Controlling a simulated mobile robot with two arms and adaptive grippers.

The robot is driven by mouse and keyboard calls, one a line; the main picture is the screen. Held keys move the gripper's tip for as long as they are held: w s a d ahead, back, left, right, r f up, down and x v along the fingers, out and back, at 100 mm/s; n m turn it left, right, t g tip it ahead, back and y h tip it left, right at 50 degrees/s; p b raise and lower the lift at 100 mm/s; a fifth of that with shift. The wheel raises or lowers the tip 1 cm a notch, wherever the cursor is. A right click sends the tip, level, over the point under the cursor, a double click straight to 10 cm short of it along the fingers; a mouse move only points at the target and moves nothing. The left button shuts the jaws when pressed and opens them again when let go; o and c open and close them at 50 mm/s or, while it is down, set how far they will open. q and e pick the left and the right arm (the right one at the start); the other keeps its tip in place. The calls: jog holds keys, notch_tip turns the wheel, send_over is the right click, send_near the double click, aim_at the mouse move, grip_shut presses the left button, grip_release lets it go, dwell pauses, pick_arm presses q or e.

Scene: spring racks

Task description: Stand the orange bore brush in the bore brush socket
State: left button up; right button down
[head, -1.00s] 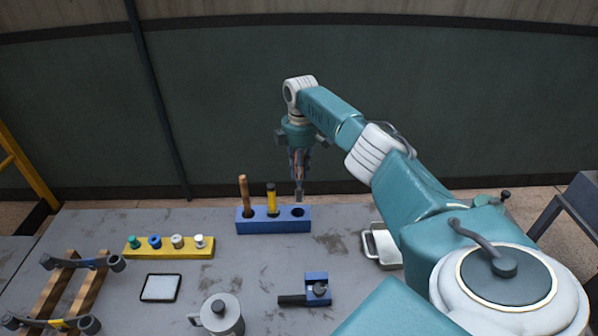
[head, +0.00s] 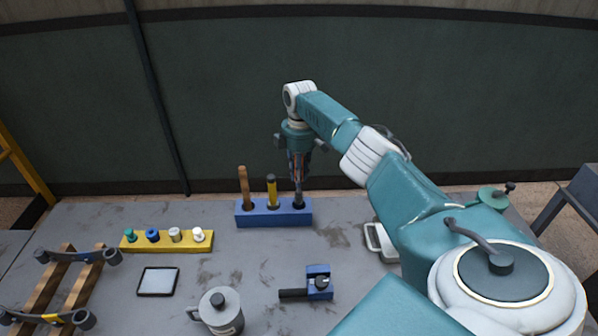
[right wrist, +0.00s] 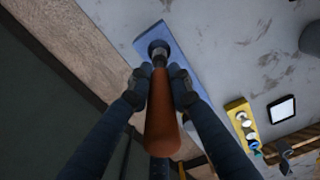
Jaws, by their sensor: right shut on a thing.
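My right gripper (head: 298,178) is shut on the orange bore brush and points down over the right end of the blue rack block (head: 264,218). In the right wrist view, the brush's orange handle (right wrist: 163,115) sits between the two dark fingers (right wrist: 153,86). The brush's dark lower end (head: 298,197) meets the rack's rightmost hole, the bore brush socket (right wrist: 157,49), and looks at least partly in it. The brush looks about upright. How deep it sits cannot be told. My left gripper is not in view.
A wooden-handled tool (head: 244,186) and a yellow-handled tool (head: 271,189) stand in the rack's other holes, close to the left of my gripper. A yellow rack (head: 166,246), a dark-framed pad (head: 158,282), a grey mug (head: 220,312), a blue fixture (head: 318,283) and a metal tray (head: 377,243) are around.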

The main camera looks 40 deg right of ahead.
aim_at(299, 192)
jog(key=shift+w+f, duration=0.1)
jog(key=shift+f, duration=0.05)
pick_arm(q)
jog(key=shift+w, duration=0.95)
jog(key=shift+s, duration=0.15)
